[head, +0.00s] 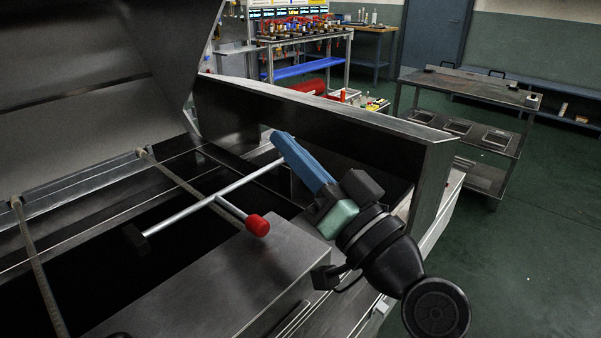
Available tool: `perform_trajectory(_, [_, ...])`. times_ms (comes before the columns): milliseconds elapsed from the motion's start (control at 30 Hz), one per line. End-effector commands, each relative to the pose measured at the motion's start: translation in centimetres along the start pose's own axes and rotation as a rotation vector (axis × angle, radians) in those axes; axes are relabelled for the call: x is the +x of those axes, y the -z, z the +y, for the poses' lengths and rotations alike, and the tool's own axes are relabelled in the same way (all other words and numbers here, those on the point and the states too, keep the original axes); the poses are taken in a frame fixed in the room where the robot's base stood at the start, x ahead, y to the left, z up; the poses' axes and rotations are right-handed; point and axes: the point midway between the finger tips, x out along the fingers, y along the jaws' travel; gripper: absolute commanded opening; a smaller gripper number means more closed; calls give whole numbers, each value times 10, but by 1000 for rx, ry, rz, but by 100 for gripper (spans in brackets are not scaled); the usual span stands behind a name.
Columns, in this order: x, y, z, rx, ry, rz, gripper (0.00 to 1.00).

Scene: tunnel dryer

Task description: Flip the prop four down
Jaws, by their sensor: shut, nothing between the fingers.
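A bright metal rod (195,212) slants across the open, dark interior of the dryer, from a black block (135,240) at lower left up to behind my gripper. A short side arm leaves it and ends in a red knob (258,225). I take this rod as the prop; no number shows on it. My gripper (282,141) has blue fingers, shut and empty, pointing up and left. The fingers overlap the rod's far right end, so that end is hidden. I cannot tell whether they touch it. The red knob is below and left of the fingers.
A raised metal lid (80,70) leans over the left. A tall metal side wall (330,110) runs behind and right of my gripper. A flat metal cover (240,270) lies in front. A grey cart (470,90) stands on the green floor at right.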

Motion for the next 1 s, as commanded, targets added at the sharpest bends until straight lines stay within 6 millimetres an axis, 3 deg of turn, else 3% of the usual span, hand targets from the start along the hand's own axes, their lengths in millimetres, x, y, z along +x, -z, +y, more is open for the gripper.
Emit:
perform_trajectory(33, [-6, -14, 4, -30, 13, 1, 0])
perform_trajectory(500, [-22, -56, 0, -287, 115, 1, 0])
perform_trajectory(1000, [-32, -80, 4, -360, 143, 0, 0])
